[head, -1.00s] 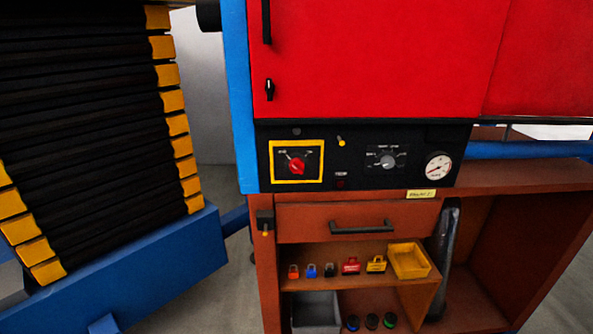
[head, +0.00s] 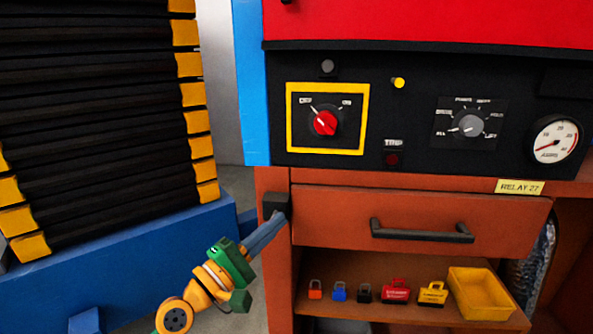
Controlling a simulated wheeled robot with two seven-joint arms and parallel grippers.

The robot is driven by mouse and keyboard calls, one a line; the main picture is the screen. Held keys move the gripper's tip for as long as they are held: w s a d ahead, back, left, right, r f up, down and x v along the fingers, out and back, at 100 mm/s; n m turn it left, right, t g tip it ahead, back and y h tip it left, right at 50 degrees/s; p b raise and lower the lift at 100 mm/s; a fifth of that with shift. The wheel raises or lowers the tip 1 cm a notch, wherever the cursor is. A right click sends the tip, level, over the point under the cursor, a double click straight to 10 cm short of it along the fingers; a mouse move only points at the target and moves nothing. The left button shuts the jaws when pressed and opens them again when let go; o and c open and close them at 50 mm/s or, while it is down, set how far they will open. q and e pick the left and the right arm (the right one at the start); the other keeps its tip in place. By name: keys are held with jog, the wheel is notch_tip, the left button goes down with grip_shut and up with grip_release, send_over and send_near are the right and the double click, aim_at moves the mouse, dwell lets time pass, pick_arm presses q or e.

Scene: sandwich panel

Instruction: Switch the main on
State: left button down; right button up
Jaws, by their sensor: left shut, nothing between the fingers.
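The main switch is a red rotary knob (head: 325,122) on a black plate inside a yellow frame (head: 289,118), at the left of the black panel. Its white pointer line slants to the upper left, towards the left label; another label, which looks like ON, is at the upper right. My left gripper (head: 276,222) is below and left of the switch, clear of it. Its blue-grey fingers are shut and empty, slanting up and right beside a small black box (head: 275,204) on the bench's edge. I cannot tell whether they touch. My right gripper is not in view.
A grey selector knob (head: 470,125), a gauge (head: 555,141), a yellow button (head: 398,83) and a dark TRIP lamp (head: 392,160) share the panel. A drawer handle (head: 421,231) juts out below. Several padlocks and a yellow bin (head: 484,293) sit on the shelf. Black-and-yellow bellows stand left.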

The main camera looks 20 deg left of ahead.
aim_at(316, 119)
pick_arm(q)
jog(key=s+a+r+n+t+h, duration=0.1)
jog(key=s+a+r+n+t, duration=0.2)
jog(key=r, duration=0.6)
jog(key=w+d+r+p, duration=0.2)
jog(key=w, duration=0.1)
jog(key=w+d+r+p, duration=0.2)
jog(key=w, duration=0.1)
jog(key=w+d+r+p, duration=0.2)
jog(key=r, duration=0.1)
jog(key=shift+w+r+p, duration=0.1)
jog(key=shift+w+p, duration=0.25)
jog(key=shift+w, duration=0.05)
jog(key=shift+d+r, duration=0.1)
jog(key=shift+d, duration=0.25)
jog(key=shift+w, duration=0.1)
jog(key=shift+r, duration=0.1)
